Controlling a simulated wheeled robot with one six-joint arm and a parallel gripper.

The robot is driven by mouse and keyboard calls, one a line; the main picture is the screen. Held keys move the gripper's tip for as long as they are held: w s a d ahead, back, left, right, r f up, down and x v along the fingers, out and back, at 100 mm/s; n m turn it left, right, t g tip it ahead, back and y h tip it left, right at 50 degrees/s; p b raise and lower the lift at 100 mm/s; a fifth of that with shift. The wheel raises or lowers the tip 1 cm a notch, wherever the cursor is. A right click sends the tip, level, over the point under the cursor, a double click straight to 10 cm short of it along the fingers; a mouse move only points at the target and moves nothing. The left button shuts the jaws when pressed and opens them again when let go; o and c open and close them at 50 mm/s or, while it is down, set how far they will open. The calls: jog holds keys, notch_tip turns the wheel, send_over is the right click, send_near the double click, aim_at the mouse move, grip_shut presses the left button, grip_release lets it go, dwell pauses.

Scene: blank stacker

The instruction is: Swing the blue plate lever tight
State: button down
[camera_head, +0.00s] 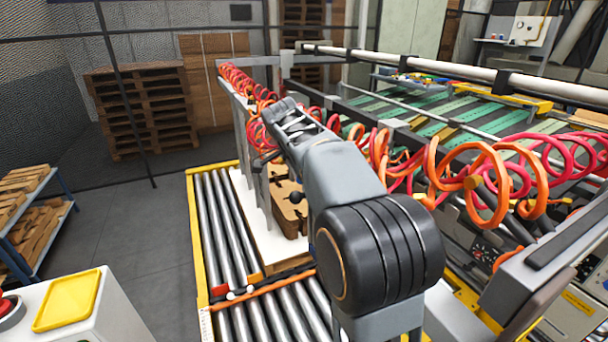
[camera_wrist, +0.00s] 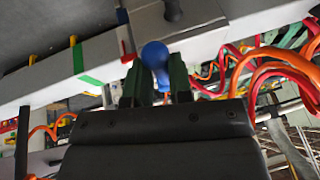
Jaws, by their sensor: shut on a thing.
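The blue plate lever shows in the wrist view as a round blue knob (camera_wrist: 155,54) with a short blue stem below it. My gripper (camera_wrist: 158,80) has its two dark green fingers on either side of the stem, shut on it. The knob sticks out just above the fingertips. The lever sits in front of a grey beam (camera_wrist: 85,68) with green, yellow and blue marks. In the head view my arm hides the lever and most of my gripper.
Red and orange coiled hoses (camera_head: 480,180) run along the machine at the right, close to my arm. A roller conveyor (camera_head: 215,215) with a yellow frame lies below, bearing a stack of cut sheets (camera_head: 285,205). A white cabinet with a yellow pad (camera_head: 68,300) stands front left.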

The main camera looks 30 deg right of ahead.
dwell(0.3)
jog(key=c, duration=1)
grip_release()
jog(key=shift+c, duration=0.2)
jog(key=shift+r, duration=0.1)
jog(key=v, duration=1.3)
jog(key=shift+a+r, duration=0.2)
jog(key=shift+r, duration=0.1)
